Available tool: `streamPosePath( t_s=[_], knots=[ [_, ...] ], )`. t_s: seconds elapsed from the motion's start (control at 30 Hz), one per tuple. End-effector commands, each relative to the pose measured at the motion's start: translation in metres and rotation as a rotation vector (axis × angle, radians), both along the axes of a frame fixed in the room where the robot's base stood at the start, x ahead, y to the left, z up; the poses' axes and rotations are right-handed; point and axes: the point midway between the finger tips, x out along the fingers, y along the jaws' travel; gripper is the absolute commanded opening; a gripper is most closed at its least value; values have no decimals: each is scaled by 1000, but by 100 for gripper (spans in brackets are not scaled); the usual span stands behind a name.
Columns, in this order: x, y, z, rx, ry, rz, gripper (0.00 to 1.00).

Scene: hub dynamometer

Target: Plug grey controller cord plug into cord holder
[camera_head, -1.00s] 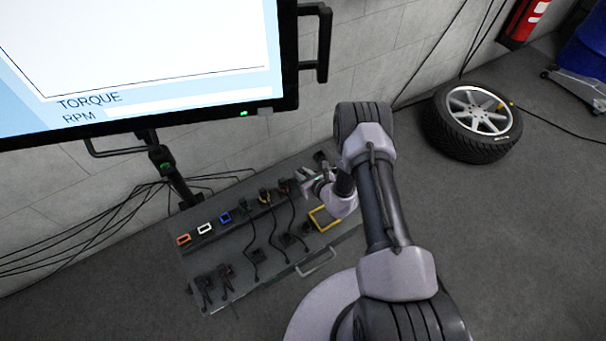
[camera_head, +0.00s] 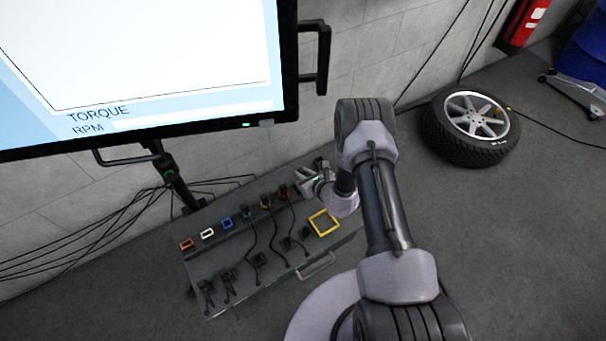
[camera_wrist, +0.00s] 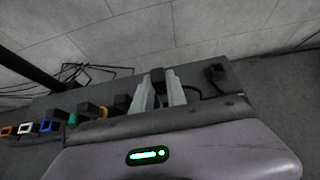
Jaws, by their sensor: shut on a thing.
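My gripper (camera_head: 310,180) is at the back right of the low table, by the end of a row of coloured cord holders. In the wrist view its two pale fingers (camera_wrist: 161,90) are shut on a dark plug (camera_wrist: 157,75), which I take to be the grey controller cord plug. Its colour is hard to tell. A dark block (camera_wrist: 215,72) stands apart to the right of the fingers and may be the cord holder. Whether the held plug touches anything is hidden by the fingers.
The row on the table has orange (camera_head: 187,244), white (camera_head: 207,234) and blue (camera_head: 227,223) frames, then plugs with hanging cords. A yellow square frame (camera_head: 323,222) lies in front of my gripper. A screen (camera_head: 140,70) stands behind; a wheel (camera_head: 470,128) lies right.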

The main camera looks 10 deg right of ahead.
Motion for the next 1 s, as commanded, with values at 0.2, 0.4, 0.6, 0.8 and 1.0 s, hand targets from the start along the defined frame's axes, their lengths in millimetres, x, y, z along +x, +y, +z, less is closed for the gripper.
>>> streamPosePath(
  t_s=[0.2, 0.4, 0.6, 0.8, 1.0],
  knots=[
    [0, 0, -1, 0, 0, 0, 0],
    [-9, -3, 0, 1, 2, -1, 0],
    [-25, -9, 0, 0, 2, -2, 0],
    [-41, -14, 0, 0, 2, -1, 0],
    [-57, -19, 0, 1, 1, -2, 0]
  ],
)
